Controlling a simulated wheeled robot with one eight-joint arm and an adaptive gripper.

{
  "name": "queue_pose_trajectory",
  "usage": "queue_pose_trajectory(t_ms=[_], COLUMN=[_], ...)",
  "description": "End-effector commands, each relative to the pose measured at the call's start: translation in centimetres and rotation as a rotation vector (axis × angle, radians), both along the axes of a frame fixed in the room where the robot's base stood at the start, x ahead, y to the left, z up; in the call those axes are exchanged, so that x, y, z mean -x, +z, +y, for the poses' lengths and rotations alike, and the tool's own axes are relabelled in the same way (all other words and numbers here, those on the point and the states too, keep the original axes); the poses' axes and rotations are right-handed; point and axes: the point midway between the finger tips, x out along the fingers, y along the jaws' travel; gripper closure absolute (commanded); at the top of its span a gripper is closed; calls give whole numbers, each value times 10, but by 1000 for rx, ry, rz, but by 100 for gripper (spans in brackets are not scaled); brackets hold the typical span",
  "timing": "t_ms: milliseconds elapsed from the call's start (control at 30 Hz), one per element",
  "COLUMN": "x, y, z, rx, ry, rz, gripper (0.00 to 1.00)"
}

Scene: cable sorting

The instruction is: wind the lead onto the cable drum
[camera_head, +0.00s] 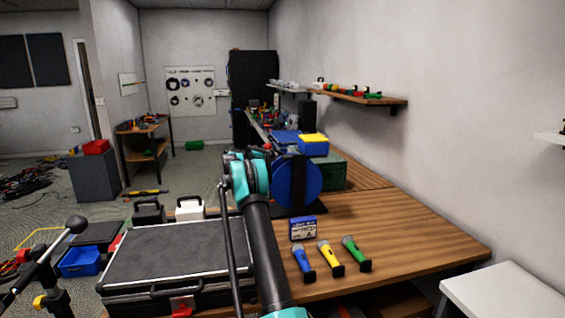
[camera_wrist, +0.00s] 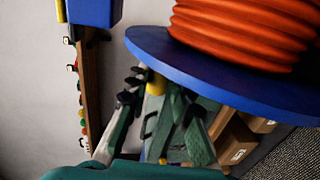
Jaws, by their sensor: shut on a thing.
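The cable drum (camera_head: 300,181) stands on the wooden bench in the head view, its blue round flange facing me on a dark stand. In the wrist view the blue flange (camera_wrist: 235,80) is close, with the orange lead (camera_wrist: 245,30) lying in several turns on the drum. A yellow handle (camera_wrist: 156,84) shows at the flange's edge. My gripper (camera_wrist: 157,92) has its fingers on either side of this handle and is shut on it. The fingers are hard to make out in the head view, where my arm covers them. The lead's free end is not clear.
A blue-and-white box (camera_head: 303,228) and three microphones, blue (camera_head: 302,260), yellow (camera_head: 329,257) and green (camera_head: 354,251), lie on the bench right of my arm. A black flat case (camera_head: 165,252) is at left. Blue and yellow boxes (camera_head: 313,144) stand behind the drum. The bench's right part is clear.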

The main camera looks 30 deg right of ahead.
Motion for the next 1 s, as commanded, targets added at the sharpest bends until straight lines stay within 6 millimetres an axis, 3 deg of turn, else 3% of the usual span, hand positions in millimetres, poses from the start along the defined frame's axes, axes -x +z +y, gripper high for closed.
queue_pose_trajectory(t_ms=[33, 967, 1000], x=[4, 4, 4], y=[-12, -12, -12], z=[-3, -3, -3], rx=[-21, -21, -21], ry=[-13, -14, -14], rz=[-3, -4, -4], gripper=[100, 100, 75])
